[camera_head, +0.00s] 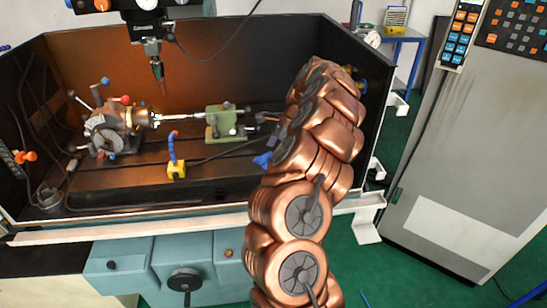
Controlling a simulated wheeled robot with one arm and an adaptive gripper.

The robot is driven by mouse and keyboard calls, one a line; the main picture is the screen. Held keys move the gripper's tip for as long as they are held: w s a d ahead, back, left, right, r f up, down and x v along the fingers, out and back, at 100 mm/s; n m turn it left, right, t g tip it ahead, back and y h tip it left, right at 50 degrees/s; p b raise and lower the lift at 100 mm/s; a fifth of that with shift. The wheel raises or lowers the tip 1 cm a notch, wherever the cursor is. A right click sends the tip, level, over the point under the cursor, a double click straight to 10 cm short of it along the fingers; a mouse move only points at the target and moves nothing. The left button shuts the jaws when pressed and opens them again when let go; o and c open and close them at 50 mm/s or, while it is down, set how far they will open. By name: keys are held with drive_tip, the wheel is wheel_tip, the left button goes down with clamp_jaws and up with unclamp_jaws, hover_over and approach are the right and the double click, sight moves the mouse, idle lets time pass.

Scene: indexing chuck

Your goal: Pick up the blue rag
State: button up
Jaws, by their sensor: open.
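A small blue piece of cloth, which looks like the blue rag (263,160), lies on the machine's dark bed, just left of my copper-coloured arm. My arm covers its right side, so its full shape is hidden. My gripper (268,119) shows only in small dark parts at the left edge of my arm, above and slightly right of the rag in the picture. It is open and appears apart from the rag. Most of the gripper is hidden behind my arm.
An indexing chuck (108,130) stands at the left of the bed, with a green tailstock (225,122) to its right. A yellow-based blue coolant hose (176,169) stands left of the rag. A spindle (150,45) hangs above. A grey control cabinet (450,170) stands right.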

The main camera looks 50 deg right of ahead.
drive_tip(key=shift+a+f, duration=0.1)
drive_tip(key=shift+f, duration=0.2)
drive_tip(key=c, duration=1.3)
